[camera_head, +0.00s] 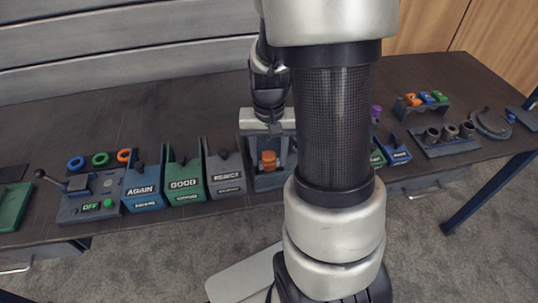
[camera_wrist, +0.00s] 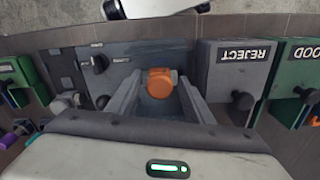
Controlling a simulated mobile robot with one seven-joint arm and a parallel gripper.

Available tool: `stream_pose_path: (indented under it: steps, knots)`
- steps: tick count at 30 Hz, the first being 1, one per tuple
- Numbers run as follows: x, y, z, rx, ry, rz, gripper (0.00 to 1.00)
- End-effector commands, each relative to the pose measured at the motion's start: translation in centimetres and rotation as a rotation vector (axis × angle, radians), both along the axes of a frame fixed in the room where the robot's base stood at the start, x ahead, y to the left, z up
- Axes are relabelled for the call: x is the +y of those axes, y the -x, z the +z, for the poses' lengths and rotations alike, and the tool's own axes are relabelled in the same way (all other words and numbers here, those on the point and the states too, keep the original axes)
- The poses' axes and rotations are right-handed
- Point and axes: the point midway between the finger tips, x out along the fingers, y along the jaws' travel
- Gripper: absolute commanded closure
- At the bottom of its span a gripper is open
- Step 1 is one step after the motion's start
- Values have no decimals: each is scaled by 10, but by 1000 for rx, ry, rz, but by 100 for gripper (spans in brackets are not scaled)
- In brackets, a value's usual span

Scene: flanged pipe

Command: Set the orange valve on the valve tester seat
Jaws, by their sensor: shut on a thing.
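The orange valve (camera_head: 268,160) is in the middle of the head view, inside the dark grey valve tester (camera_head: 270,182). In the wrist view the valve (camera_wrist: 160,83) shows as an orange cap between the two fingers of my gripper (camera_wrist: 160,94). My gripper is shut on the valve, over the grey tester (camera_wrist: 121,58) with its black knob. The tester seat under the valve is hidden, so I cannot tell whether the valve touches it. My gripper points down at the tester in the head view.
Left of the tester stand the REJECT bin (camera_head: 225,173), the green GOOD bin (camera_head: 184,182) and the blue AGAIN bin (camera_head: 143,188). A box marked OFF (camera_head: 90,205) with a lever is farther left. A rack (camera_head: 448,140) with dark cups stands at the right.

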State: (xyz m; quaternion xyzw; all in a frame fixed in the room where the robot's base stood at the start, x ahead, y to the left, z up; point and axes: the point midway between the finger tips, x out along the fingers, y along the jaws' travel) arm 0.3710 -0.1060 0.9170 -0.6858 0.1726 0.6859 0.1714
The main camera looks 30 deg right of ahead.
Motion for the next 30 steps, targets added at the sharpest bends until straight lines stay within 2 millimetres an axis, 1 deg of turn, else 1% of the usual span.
stream_pose_path:
  steps: [19, 30]
  knots:
    - [0, 0, -10, 0, 0, 0, 82]
    - [0, 0, -10, 0, 0, 0, 82]
